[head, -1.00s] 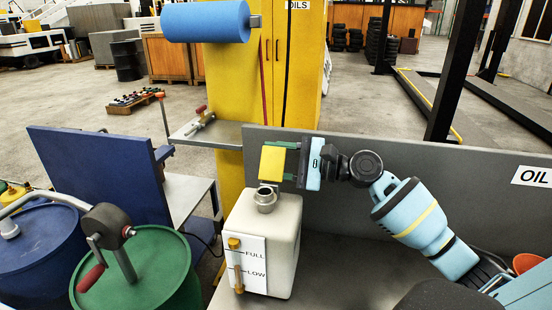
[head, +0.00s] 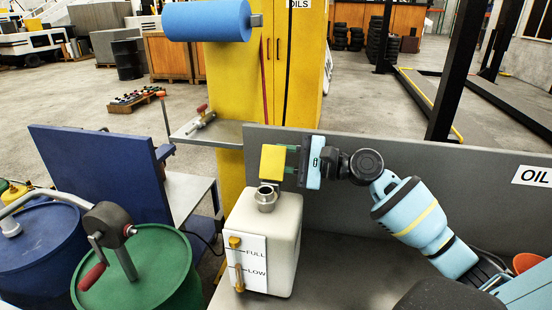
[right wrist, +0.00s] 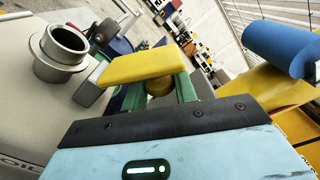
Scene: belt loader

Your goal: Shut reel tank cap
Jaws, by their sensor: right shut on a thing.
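The reel tank is an off-white box (head: 285,228) with a FULL/LOW sight gauge on its front. Its metal filler neck (head: 266,200) is open at the top. The yellow cap (head: 272,161) stands raised above and behind the neck, tilted up. My right gripper (head: 291,161) reaches in from the right, its green fingers shut at the cap's right side. In the right wrist view the yellow cap (right wrist: 141,66) lies across the green fingers, with the open neck (right wrist: 60,52) to its left. My left gripper is not in view.
A grey panel marked OIL (head: 400,180) stands behind the tank, and a yellow cabinet (head: 225,110) behind that. A green drum (head: 160,275) with a hand pump and a blue drum (head: 40,255) stand at left.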

